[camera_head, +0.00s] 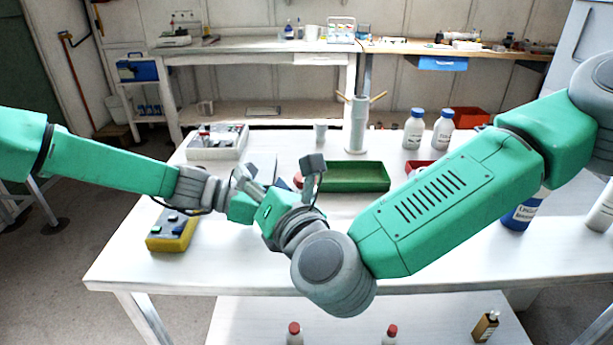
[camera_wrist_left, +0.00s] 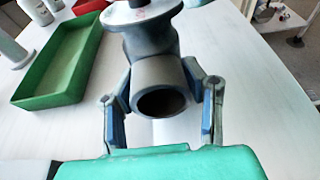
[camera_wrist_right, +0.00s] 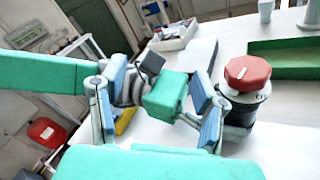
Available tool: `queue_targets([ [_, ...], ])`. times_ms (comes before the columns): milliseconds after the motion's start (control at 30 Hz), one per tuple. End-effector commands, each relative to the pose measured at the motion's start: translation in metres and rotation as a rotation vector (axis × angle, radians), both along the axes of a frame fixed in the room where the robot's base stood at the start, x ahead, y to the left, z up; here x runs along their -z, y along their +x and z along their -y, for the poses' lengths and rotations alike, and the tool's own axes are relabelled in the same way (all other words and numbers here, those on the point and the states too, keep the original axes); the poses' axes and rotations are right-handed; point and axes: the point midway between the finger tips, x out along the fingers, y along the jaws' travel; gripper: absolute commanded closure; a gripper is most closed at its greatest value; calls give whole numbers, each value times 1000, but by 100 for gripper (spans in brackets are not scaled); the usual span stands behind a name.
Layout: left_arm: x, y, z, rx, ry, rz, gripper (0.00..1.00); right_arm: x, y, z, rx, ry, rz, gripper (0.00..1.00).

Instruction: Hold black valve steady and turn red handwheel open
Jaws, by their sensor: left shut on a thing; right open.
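The red handwheel (camera_wrist_right: 247,73) sits on top of the black valve (camera_wrist_right: 242,112) in the right wrist view. In the head view only a red sliver of the handwheel (camera_head: 298,180) shows behind my grippers. The left wrist view shows the valve's dark pipe body (camera_wrist_left: 150,72) and open round end between the fingers of my left gripper (camera_wrist_left: 160,92), which is shut on it. My right gripper (camera_wrist_right: 157,85) is open and empty. The handwheel lies outside its fingers, to the right in its view. Its right finger overlaps the valve's edge in that picture.
A green tray (camera_head: 360,178) lies behind the grippers. A yellow box with buttons (camera_head: 172,230) stands at the table's left, and a white case (camera_head: 217,142) behind it. White bottles (camera_head: 413,130) stand at the back right. The front of the white table is clear.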

Motion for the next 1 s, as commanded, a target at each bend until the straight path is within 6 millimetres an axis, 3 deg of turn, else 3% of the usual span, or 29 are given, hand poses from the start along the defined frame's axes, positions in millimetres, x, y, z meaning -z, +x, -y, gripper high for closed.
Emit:
queue_targets([
  [67,0,0,0,0,1,0,78,12,-12,-4,96,-76,-13,44],
  [200,0,0,0,0,1,0,78,27,-31,11,296,-232,3,44],
  [400,0,0,1,0,1,0,78,28,-57,38,511,-416,83,44],
  [567,0,0,1,1,1,0,78,25,-66,49,591,-483,123,44],
  [767,0,0,2,1,1,0,78,25,-50,55,608,-489,120,44],
  [1000,0,0,1,0,1,0,78,25,-3,63,610,-492,125,44],
])
